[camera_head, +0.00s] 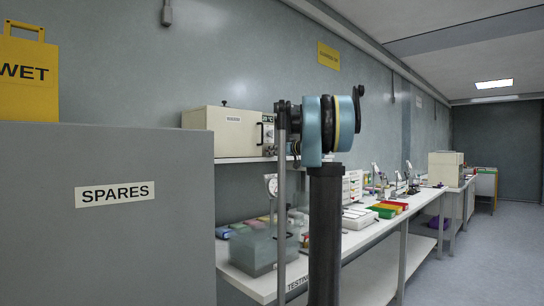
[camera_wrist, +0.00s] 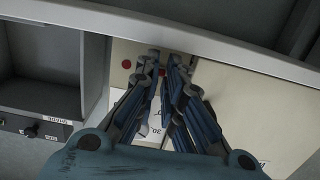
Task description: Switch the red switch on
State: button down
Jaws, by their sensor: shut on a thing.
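In the wrist view, my gripper (camera_wrist: 167,56) reaches over a cream panel with its two blue-grey fingers close together. A small red part, the red switch (camera_wrist: 162,72), shows between the fingers near their tips, and the fingers are shut on it. The fingers hide most of it, so its position, on or off, cannot be told. A round red spot (camera_wrist: 126,64) sits on the panel just left of the fingers, apart from them. The head view does not show my gripper clearly.
White labels with upside-down print (camera_wrist: 154,134) lie on the panel beside the fingers. A grey rail (camera_wrist: 220,45) crosses above, and a dark recess (camera_wrist: 40,65) is at left. In the head view, a grey SPARES cabinet (camera_head: 110,245) stands left and a cluttered bench (camera_head: 375,232) runs right.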

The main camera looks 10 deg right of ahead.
jog(key=shift+w+r+g+h, duration=0.15)
jog(key=shift+r+g+h, duration=0.5)
jog(key=shift+g+h, duration=0.4)
jog(key=shift+w+r+g+h, duration=0.15)
jog(key=shift+r+g+h, duration=0.55)
jog(key=shift+g, duration=0.65)
jog(key=c, duration=1.7)
grip_release()
jog(key=shift+f, duration=0.1)
jog(key=v, duration=1.1)
jog(key=shift+s+d+r, duration=0.1)
jog(key=shift+s+r, duration=0.1)
jog(key=shift+r, duration=0.2)
